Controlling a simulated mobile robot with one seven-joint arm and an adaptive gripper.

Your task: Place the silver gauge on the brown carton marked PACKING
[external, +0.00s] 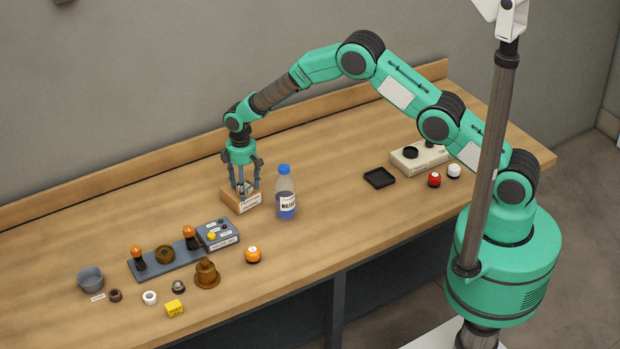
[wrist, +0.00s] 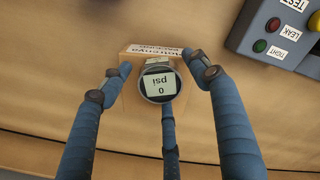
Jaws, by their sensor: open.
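The silver gauge (wrist: 158,85), with a round face reading "0 psi", appears to rest on top of the brown carton (wrist: 133,100) in the wrist view. The carton has a white label along its far edge there. In the external view the carton (external: 232,198) stands on the bench, with the gauge (external: 243,188) partly hidden by fingers above it. My gripper (external: 244,190) points down over the carton. In the wrist view its fingers are spread around the gauge, with gaps at the left and right. Contact of the third finger, below the gauge, is unclear.
A blue-capped bottle (external: 286,195) stands close right of the carton. A grey test box (external: 218,235) and a rack with orange-topped parts (external: 165,260) lie to the front left. A black tray (external: 379,178) is at the right. The bench behind the carton is clear.

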